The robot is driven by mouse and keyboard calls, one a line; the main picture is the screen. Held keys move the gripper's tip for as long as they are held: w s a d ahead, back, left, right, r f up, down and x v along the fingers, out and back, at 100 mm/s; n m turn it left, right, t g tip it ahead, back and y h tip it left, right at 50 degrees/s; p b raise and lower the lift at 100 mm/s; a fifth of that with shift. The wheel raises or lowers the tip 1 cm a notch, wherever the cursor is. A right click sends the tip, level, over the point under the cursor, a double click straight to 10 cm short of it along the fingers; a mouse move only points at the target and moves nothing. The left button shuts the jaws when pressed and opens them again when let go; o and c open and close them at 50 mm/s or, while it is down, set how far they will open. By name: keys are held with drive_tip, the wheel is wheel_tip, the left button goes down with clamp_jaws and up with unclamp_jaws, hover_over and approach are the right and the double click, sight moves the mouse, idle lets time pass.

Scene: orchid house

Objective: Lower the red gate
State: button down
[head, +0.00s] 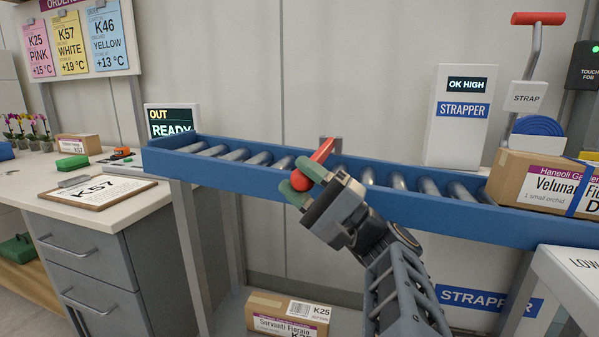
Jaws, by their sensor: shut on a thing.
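The red gate (323,150) is a red bar with a rounded red end, set by a small grey bracket at the blue roller conveyor (220,172). It slants up to the right over the rollers. My gripper (302,187) has its green-tipped fingers at the bar's lower left end, shut on it. The fingers and gripper body hide part of the bar and of the conveyor's near rail.
A strapped box (545,183) sits on the conveyor's right end, near the white strapper unit (460,118) reading OK HIGH. A red-handled strap lever (537,40) rises behind. A screen (172,120) reads OUT READY. Another box (288,314) lies below. The left rollers are clear.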

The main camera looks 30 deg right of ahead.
drive_tip(key=shift+f, duration=0.45)
drive_tip(key=c, duration=0.9)
unclamp_jaws()
drive_tip(key=shift+o, duration=1.3)
drive_tip(key=shift+r, duration=0.15)
